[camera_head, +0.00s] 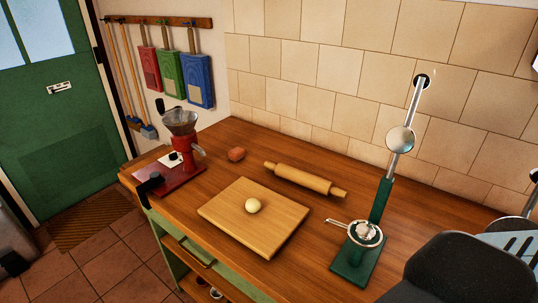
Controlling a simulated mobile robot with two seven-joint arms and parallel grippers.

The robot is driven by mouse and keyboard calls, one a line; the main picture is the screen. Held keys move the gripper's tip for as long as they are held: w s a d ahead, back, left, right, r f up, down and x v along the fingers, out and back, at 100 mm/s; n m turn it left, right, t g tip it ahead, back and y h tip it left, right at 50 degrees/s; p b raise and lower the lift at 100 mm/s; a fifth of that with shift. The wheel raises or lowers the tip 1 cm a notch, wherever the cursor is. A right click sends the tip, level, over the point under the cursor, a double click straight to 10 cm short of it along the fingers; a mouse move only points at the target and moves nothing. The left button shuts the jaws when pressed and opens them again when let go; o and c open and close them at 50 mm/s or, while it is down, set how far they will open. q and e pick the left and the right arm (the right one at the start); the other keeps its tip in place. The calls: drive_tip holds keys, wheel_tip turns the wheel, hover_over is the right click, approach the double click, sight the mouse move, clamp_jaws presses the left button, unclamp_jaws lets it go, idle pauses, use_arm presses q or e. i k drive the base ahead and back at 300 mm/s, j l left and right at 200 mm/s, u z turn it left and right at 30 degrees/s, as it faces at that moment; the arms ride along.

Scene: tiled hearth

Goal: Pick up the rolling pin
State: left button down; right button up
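The wooden rolling pin (304,179) lies on the wooden counter (240,148), behind and to the right of a pale cutting board (275,236). It slants from upper left to lower right, with both handles showing. Nothing touches it from above. A small ball of dough (253,205) sits on the board.
A red hand mill (184,147) stands at the left, near a small reddish-brown lump (236,154). A tall green lever press (378,205) stands right of the pin. A large dark rounded shape fills the lower right corner. A tiled wall closes the back.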

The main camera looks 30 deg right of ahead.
sight(318, 184)
drive_tip(key=z, duration=1.25)
